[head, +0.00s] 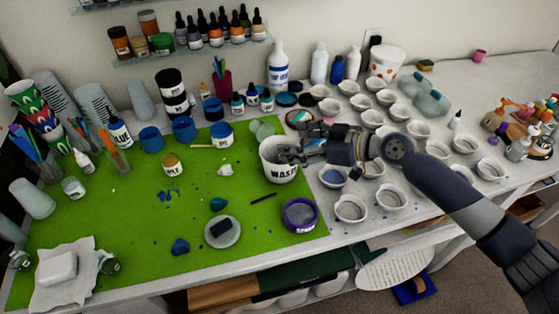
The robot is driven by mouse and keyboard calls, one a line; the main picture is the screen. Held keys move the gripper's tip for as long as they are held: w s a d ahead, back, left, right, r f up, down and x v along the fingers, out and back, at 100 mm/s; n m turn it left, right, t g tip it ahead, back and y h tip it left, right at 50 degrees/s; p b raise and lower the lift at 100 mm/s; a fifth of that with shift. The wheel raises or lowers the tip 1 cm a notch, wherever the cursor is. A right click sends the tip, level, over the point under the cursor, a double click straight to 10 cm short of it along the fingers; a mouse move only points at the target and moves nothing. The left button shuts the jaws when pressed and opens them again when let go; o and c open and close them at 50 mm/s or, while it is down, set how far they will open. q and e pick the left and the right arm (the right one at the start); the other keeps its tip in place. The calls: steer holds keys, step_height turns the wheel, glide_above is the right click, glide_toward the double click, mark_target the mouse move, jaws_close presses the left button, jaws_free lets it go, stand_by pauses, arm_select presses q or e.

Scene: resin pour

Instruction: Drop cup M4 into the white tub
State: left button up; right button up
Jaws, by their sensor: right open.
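The white tub (280,174), marked with a label starting "WAS", stands at the right part of the green mat. My right gripper (285,152) is over the tub's mouth, its fingers reaching in from the right near the rim. It is open, and I see no cup between its fingers. Part of the tub's rim and inside is hidden by the gripper. I cannot pick out cup M4: no such marking is legible, and I cannot tell whether a cup is inside the tub. My left gripper is not in view.
Several white silicone cups (350,208) crowd the table right of the tub, under and around my right arm. A purple-rimmed container (300,215) stands just in front of the tub. Blue-lidded jars (222,134) stand behind left.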

steer(key=v, duration=1.1)
